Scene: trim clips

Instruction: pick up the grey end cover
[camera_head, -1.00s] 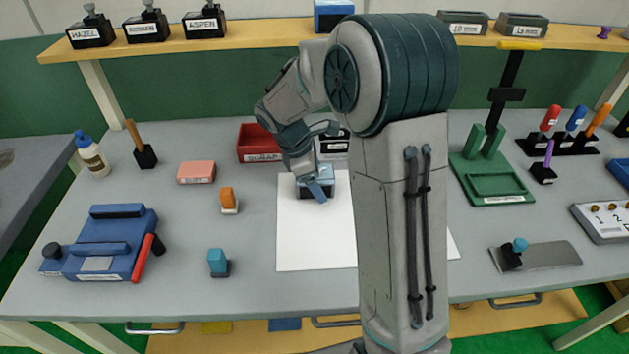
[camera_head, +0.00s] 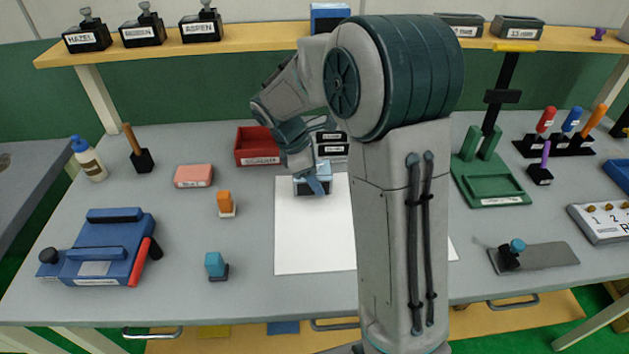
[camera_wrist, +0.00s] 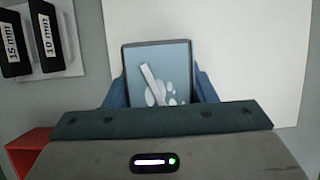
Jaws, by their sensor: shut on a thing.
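My gripper (camera_head: 316,182) reaches down at the back of the white sheet. In the wrist view, its blue fingers (camera_wrist: 158,92) are shut on the two sides of a pale blue block with a dark grey rim (camera_wrist: 178,60). A white bar and several white ovals show on the block's face. In the head view the block (camera_head: 300,187) shows a pale blue top and darker sides, partly hidden by the gripper. It is at the sheet; I cannot tell whether it touches it. No other piece is clearly a grey end cover, and I cannot tell whether this block is it.
The white sheet (camera_head: 300,235) has free room in front. A red bin (camera_head: 252,150) and dark labelled boxes (camera_wrist: 50,35) stand close behind. An orange block (camera_head: 225,200), blue block (camera_head: 215,264) and blue fixture (camera_head: 100,250) lie left. A green stand (camera_head: 488,185) is right.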

